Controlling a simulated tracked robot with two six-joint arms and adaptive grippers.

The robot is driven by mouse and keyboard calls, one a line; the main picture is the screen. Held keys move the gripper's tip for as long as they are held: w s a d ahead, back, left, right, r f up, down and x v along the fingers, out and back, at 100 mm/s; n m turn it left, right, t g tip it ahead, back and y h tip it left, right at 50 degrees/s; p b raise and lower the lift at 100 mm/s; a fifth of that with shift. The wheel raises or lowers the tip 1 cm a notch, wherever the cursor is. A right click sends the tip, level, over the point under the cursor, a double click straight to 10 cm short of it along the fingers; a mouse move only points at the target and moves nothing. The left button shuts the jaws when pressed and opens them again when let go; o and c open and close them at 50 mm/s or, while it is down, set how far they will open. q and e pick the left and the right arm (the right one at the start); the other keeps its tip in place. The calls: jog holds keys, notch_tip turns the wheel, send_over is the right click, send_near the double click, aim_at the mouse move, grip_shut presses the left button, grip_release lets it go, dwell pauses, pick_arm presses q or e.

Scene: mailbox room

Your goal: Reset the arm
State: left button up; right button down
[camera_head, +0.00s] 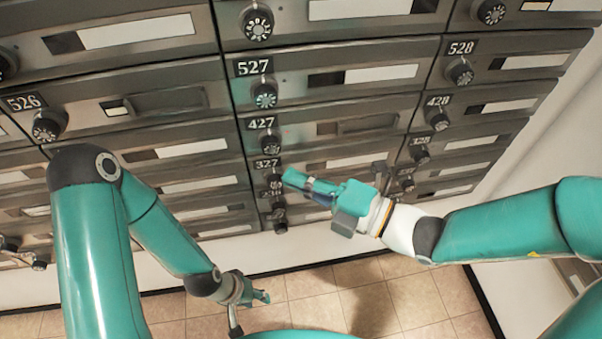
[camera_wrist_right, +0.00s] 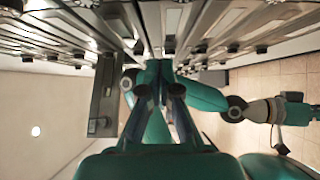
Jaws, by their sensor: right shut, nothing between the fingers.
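My right arm comes in from the right in the head view. Its teal gripper (camera_head: 287,177) is shut and empty, with its tips close in front of the knobs by the 327 label. I cannot tell whether it touches a knob. In the right wrist view, this gripper's fingers point up toward the mailbox fronts. My left arm comes in from the left and bends down. Its gripper (camera_head: 260,298) hangs low over the tiled floor, below the mailboxes and clear of them. It is small and seen at an angle, so its finger opening is unclear.
Grey metal mailboxes (camera_head: 150,95) with round dial knobs fill the wall, including the knob of 527 (camera_head: 265,95) and the knob of 427 (camera_head: 271,144). The tiled floor (camera_head: 400,300) below is open. A pale wall (camera_head: 560,130) stands at the right.

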jog(key=s+d+f+n+g+h+p, duration=0.2)
jog(key=s+d+f+n+g+h, duration=0.2)
jog(key=s+f+n+g, duration=0.5)
jog(key=s+d+f+n+g+h+p, duration=0.35)
jog(key=s+f+n, duration=0.65)
jog(key=f, duration=0.6)
jog(key=d+f+n+h, duration=0.35)
jog(key=f+n, duration=0.25)
jog(key=n, duration=0.2)
jog(key=w+d+f+n+t, duration=0.1)
jog(key=w+n+t, duration=0.1)
jog(key=w+n, duration=0.2)
jog(key=w+d+f+n+t+h, duration=0.1)
jog(key=w+n+t, duration=0.2)
jog(key=w+n, duration=0.2)
jog(key=n, duration=0.3)
jog(key=shift+d+f+b, duration=0.25)
jog(key=shift+d+b, duration=0.1)
